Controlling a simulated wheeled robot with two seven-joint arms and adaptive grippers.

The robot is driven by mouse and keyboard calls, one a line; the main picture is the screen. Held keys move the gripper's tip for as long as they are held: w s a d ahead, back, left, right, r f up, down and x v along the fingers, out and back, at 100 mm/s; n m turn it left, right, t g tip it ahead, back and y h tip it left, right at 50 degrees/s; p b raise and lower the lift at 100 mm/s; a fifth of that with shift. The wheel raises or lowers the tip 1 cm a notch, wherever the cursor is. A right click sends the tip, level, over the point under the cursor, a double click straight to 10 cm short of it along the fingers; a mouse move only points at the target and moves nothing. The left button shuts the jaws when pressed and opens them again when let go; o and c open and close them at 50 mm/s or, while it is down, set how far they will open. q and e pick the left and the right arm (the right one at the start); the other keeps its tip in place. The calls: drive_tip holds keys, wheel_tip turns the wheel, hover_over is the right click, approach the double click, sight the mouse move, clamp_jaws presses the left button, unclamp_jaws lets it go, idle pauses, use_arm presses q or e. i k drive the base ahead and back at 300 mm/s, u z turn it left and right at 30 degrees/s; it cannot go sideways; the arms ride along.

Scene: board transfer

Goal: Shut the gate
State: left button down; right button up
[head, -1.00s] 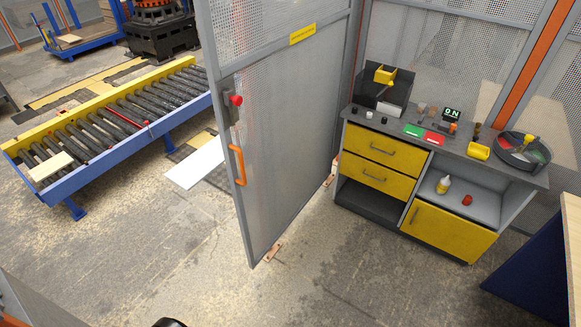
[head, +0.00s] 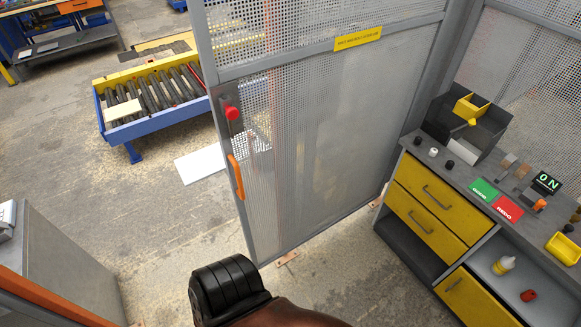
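The gate (head: 320,130) is a tall grey panel of perforated mesh in a metal frame, with a yellow label near its upper middle. It stands ajar, with open floor to the left of its free edge. That edge carries an orange handle (head: 236,177) and a red knob (head: 232,113) above it. A dark ribbed part of my own arm shows at the bottom, in front of the gate's lower left corner; I cannot tell whether it touches. Neither gripper shows in the head view.
A workbench (head: 415,170) with yellow drawers stands close on the right. A roller conveyor (head: 160,95) and a white board (head: 200,165) on the floor lie beyond the gate's free edge. A grey structure with an orange rail (head: 50,300) is at the lower left. Floor between is clear.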

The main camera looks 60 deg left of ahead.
sight(222, 81)
drive_tip(key=i, duration=1.3)
drive_tip(key=u, duration=1.8)
